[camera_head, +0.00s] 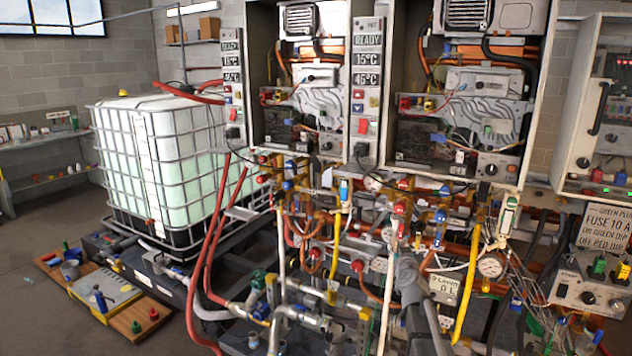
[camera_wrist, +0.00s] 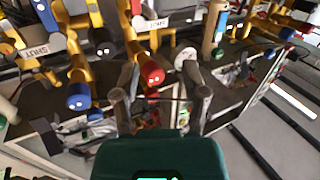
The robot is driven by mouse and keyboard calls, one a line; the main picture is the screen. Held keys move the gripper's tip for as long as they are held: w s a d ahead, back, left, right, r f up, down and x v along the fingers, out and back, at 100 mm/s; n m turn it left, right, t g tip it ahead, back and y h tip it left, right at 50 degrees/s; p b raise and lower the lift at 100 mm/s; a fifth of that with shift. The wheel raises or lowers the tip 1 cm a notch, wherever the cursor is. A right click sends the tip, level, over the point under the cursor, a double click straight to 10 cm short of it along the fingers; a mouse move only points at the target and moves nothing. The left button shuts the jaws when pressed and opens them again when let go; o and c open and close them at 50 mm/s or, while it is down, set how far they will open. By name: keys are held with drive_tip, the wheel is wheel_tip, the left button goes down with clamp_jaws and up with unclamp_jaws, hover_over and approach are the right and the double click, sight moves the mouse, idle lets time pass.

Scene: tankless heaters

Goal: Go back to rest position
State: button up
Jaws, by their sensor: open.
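My gripper (camera_wrist: 158,98) shows in the wrist view, with its dark green body at the bottom and its two grey fingers spread apart. Nothing is held between the fingers. Beyond the fingertips are a red round knob (camera_wrist: 152,72) and a white-ended cylinder (camera_wrist: 187,58) on the pipework. A blue knob (camera_wrist: 78,96) is to the left of the left finger. Whether a finger touches any of these I cannot tell. In the head view I cannot make out the fingers among the pipes.
Two open heater cabinets (camera_head: 375,88) hang over dense pipes and valves, including a yellow pipe (camera_head: 468,285). A caged white tank (camera_head: 165,165) stands left. A wooden board (camera_head: 150,318) with small parts lies on the floor. Open floor lies at far left.

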drive_tip(key=s+a+f+n+g+y+p, duration=0.25)
drive_tip(key=s+a+f+g+y, duration=0.25)
drive_tip(key=s+a+f+g, duration=0.5)
drive_tip(key=s+f+m+g+h+p, duration=0.1)
drive_tip(key=s+g+h, duration=0.1)
drive_tip(key=s, duration=0.9)
drive_tip(key=s+d+f+m+g+h, duration=0.1)
drive_tip(key=s+g, duration=0.4)
drive_tip(key=s, duration=0.6)
drive_tip(key=shift+s+d+f+g+h+p, duration=0.25)
drive_tip(key=shift+s+f+g+h+p, duration=0.1)
drive_tip(key=shift+f+h, duration=0.25)
drive_tip(key=shift+a, duration=0.1)
